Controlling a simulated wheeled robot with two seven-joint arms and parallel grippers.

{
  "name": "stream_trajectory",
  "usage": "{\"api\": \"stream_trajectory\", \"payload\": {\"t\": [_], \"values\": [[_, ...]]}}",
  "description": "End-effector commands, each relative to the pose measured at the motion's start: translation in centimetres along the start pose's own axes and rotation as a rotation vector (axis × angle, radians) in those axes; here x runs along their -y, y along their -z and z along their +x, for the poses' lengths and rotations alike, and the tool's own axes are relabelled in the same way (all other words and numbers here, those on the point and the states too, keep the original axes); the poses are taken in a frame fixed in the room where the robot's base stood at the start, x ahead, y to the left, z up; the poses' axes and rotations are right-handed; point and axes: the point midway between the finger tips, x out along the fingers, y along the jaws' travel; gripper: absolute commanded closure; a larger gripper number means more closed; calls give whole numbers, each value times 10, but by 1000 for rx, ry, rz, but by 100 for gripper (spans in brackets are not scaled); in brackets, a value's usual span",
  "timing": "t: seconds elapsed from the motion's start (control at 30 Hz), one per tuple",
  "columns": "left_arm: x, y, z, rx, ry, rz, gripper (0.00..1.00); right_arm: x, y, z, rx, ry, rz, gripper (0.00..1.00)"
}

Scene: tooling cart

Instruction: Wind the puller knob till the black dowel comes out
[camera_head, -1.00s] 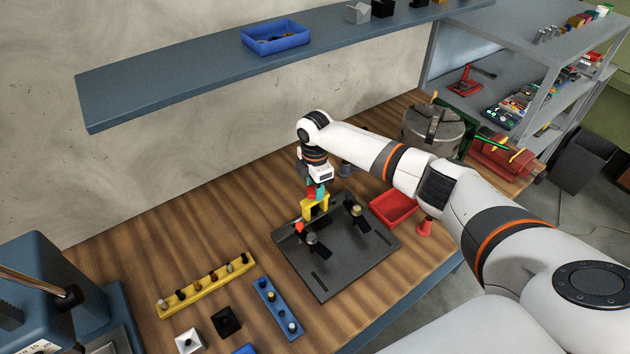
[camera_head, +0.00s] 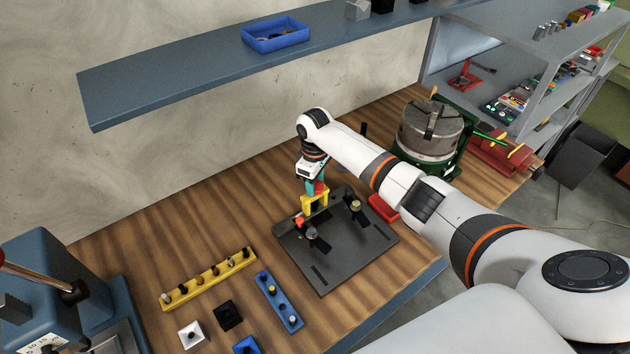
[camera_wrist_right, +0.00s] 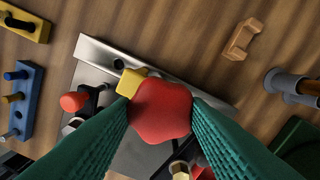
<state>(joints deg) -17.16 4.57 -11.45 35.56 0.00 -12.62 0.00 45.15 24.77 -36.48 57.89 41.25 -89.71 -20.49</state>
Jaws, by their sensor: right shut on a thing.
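The puller is a yellow bridge (camera_head: 315,203) standing at the back edge of a dark fixture plate (camera_head: 320,278). Its red lobed knob (camera_wrist_right: 161,109) fills the middle of the right wrist view, with a bit of the yellow body (camera_wrist_right: 130,82) showing beside it. My right gripper (camera_head: 318,187) is above the puller, its teal fingers on both sides of the knob and shut on it. The black dowel cannot be made out; the knob, puller and fingers cover that spot. My left gripper is not in view.
Clamps with a red tip (camera_head: 299,221) stand on the plate close to the puller. A yellow pin rack (camera_head: 208,279) and a blue pin rack (camera_head: 278,302) lie to the left. A red tray (camera_head: 382,208) sits partly behind my right arm. A blue shelf (camera_head: 200,82) hangs above.

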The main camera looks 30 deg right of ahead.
Motion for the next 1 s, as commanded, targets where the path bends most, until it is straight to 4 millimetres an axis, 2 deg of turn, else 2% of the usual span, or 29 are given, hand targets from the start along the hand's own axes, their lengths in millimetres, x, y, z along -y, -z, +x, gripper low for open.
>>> {"api": "stream_trajectory", "payload": {"t": [0.5,0.7,1.0], "values": [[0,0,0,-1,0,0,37,1,-1,-2,5,2,454,82],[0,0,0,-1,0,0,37,1,-2,-2,7,2,569,82],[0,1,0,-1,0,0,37,2,-1,-3,7,3,650,82]]}}
